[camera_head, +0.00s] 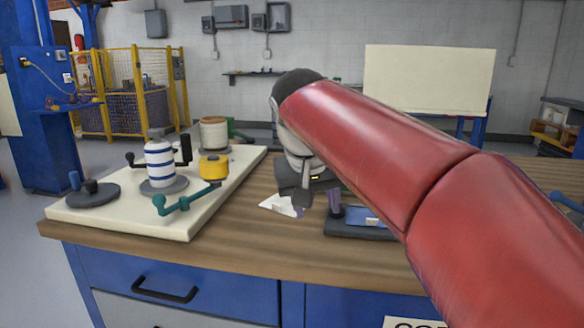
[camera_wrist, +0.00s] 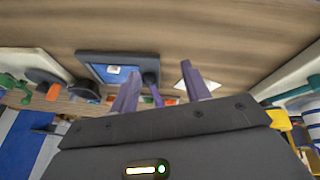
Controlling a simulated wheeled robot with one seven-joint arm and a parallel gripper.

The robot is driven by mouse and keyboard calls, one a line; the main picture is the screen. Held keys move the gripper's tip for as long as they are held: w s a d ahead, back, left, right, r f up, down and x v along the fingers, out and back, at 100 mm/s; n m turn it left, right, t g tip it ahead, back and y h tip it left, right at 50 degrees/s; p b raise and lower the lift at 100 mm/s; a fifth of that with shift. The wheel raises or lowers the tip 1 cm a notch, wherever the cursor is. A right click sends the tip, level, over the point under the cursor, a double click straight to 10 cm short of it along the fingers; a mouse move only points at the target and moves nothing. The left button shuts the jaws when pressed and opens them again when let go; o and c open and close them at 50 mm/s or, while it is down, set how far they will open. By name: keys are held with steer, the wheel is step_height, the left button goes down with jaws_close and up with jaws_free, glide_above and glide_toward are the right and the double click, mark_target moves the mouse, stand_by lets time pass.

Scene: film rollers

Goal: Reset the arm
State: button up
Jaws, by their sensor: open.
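My red arm reaches in from the right in the head view. My gripper (camera_head: 318,197) points down over the wooden bench top, right of the white board. In the wrist view my gripper (camera_wrist: 161,70) has its two purple-grey fingers apart, with no held object visible between them. A dark device with a blue screen (camera_head: 365,219) lies on the bench beside the gripper; it also shows in the wrist view (camera_wrist: 114,72). My arm hides part of the bench and whatever is behind it.
A white board (camera_head: 120,217) on the left carries a blue-striped white roll (camera_head: 160,165), a yellow part (camera_head: 214,167), a pale spool (camera_head: 214,134) and a dark disc (camera_head: 92,195). A small white sheet (camera_head: 281,205) lies near the gripper. Bare wood (camera_head: 220,240) shows in front.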

steer(key=s+d+f, duration=0.3)
steer(key=s+f, duration=0.3)
steer(key=s+d+f+y, duration=0.1)
steer(key=s+d+f, duration=0.3)
steer(key=s+f, duration=0.2)
steer(key=s+d+f+t, duration=0.1)
steer(key=s+d+f, duration=0.3)
steer(key=s+f, duration=0.2)
steer(key=shift+s+f+m+y, duration=0.3)
steer(key=shift+s+f+y, duration=0.1)
steer(key=shift+s, duration=0.65)
